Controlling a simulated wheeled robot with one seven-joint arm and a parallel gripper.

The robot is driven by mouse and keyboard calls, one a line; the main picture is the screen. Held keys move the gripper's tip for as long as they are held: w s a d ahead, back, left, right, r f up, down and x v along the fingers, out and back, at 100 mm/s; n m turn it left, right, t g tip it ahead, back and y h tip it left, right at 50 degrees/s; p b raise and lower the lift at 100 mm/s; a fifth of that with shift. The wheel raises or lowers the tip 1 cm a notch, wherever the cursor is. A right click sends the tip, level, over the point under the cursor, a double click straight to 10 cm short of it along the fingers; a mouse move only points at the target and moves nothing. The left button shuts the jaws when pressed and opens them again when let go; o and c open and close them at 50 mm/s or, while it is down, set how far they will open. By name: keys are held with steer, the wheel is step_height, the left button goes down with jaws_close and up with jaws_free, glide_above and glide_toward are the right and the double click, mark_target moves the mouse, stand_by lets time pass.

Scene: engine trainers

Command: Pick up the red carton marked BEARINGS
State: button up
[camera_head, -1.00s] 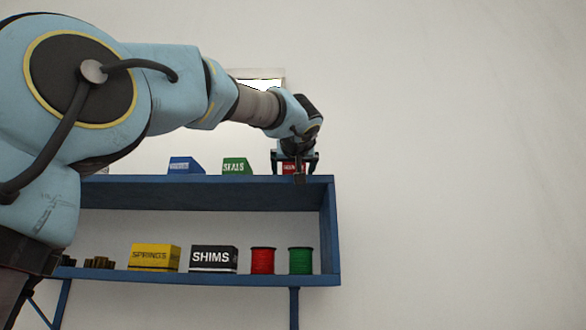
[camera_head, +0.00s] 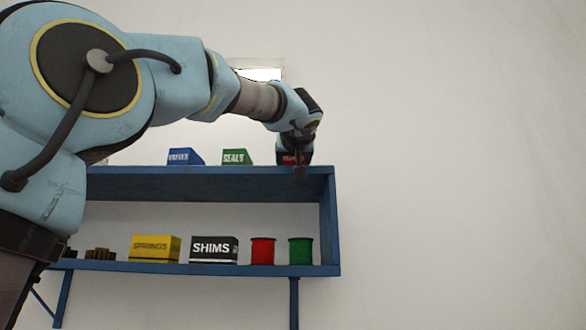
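The red carton (camera_head: 290,159) stands at the right end of the blue shelf unit's top board. My gripper (camera_head: 298,166) reaches down over it from above and hides much of it. Its label is partly covered and too small to read. The dark finger parts sit close to the carton's sides, with no clear gap, and look shut on it. One dark finger part hangs in front, over the shelf edge. The carton appears still at shelf level.
A green SEALS carton (camera_head: 237,157) and a blue carton (camera_head: 185,156) stand to the left on the top board (camera_head: 200,183). Below are a yellow SPRINGS carton (camera_head: 155,248), a black SHIMS carton (camera_head: 213,250), a red spool (camera_head: 263,251) and a green spool (camera_head: 300,251). Right of the shelf is clear.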

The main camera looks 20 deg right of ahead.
jaws_close()
steer(key=shift+r, duration=0.2)
